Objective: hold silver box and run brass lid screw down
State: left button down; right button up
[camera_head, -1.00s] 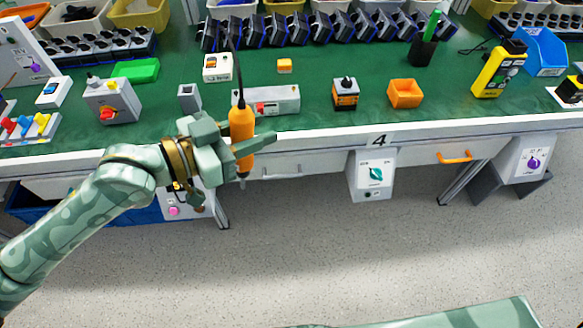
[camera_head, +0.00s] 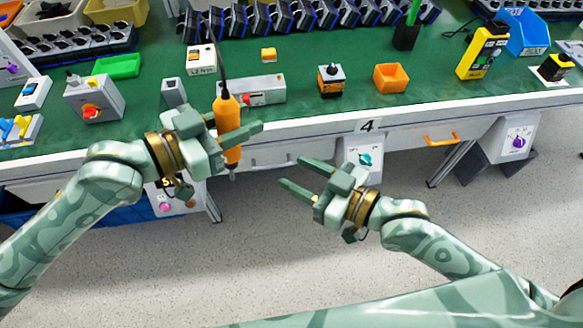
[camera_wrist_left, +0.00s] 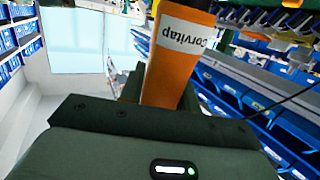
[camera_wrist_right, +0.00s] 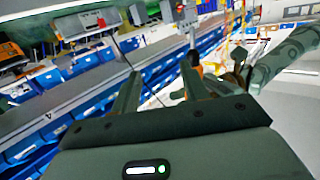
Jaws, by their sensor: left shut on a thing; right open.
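My left gripper (camera_head: 240,134) is shut on an orange powered screwdriver (camera_head: 228,108), held upright with its bit down, in front of the bench edge. The driver (camera_wrist_left: 172,70) fills the middle of the left wrist view, with a white label. My right gripper (camera_head: 292,173) is open and empty, below the bench front and right of the driver. A long silver-grey box (camera_head: 265,88) with a red part lies on the bench behind the driver. A small grey box (camera_head: 173,92) stands left of it. I cannot make out a brass lid screw on either.
A grey box with a red knob (camera_head: 92,101), an orange bin (camera_head: 390,77) and an orange-black switch box (camera_head: 332,80) stand on the green bench. A switch box with a teal knob (camera_head: 364,158) hangs below its edge.

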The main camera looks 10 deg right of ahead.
aim_at(238, 148)
notch_tip(238, 148, up, 7)
jog(key=s+a+y, duration=0.2)
jog(key=s+a, duration=0.1)
jog(key=x, duration=1.1)
jog(key=shift+w+a, duration=0.15)
jog(key=shift+a, duration=0.1)
jog(key=c, duration=0.9)
pick_arm(q)
jog(key=c, duration=0.9)
grip_release()
pick_arm(e)
grip_shut()
